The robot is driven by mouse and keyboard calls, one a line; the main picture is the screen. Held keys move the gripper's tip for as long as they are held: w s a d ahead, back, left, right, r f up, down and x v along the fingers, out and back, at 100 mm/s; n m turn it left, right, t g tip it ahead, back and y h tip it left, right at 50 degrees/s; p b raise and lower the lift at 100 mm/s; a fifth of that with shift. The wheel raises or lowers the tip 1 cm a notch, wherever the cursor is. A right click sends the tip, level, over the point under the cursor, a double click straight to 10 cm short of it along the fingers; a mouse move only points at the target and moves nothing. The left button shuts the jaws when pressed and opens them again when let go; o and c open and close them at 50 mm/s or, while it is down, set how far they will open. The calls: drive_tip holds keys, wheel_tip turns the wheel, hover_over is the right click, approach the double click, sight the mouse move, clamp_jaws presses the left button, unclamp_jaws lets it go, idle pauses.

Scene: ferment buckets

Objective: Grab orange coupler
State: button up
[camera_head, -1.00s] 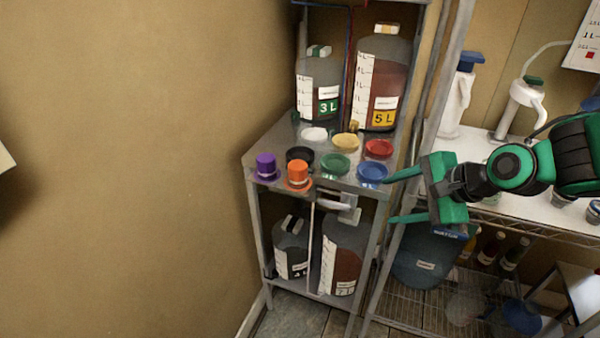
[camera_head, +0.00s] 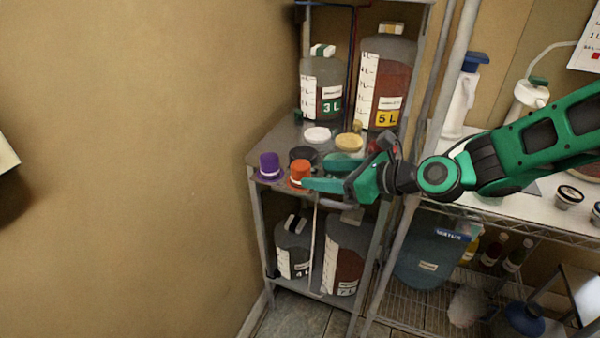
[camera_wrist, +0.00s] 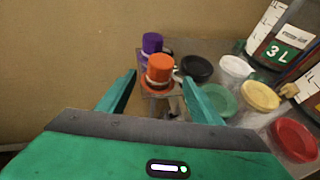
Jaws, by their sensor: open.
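The orange coupler (camera_head: 299,172) stands upright near the front edge of the metal shelf. It looks like a small hat with a pale band and a wide brim. In the wrist view the orange coupler (camera_wrist: 159,72) is ahead of my gripper (camera_wrist: 160,85), roughly centred between the two green fingers. My gripper (camera_head: 315,172) is open and reaches in from the right in the head view, its fingertips close to the coupler. I cannot tell whether either finger touches it. The gripper hides part of the shelf top there.
A purple coupler (camera_head: 269,167) stands just left of the orange one. Black (camera_wrist: 197,68), white (camera_wrist: 236,70), yellow (camera_wrist: 260,95), green (camera_wrist: 218,98) and red (camera_wrist: 293,138) lids lie nearby. Large jugs (camera_head: 385,85) stand behind. A wall (camera_head: 150,150) closes off the left.

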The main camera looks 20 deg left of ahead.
sight(309, 173)
drive_tip(key=shift+x, duration=2.75)
drive_tip(key=shift+d+f, duration=0.1)
drive_tip(key=c, duration=1.3)
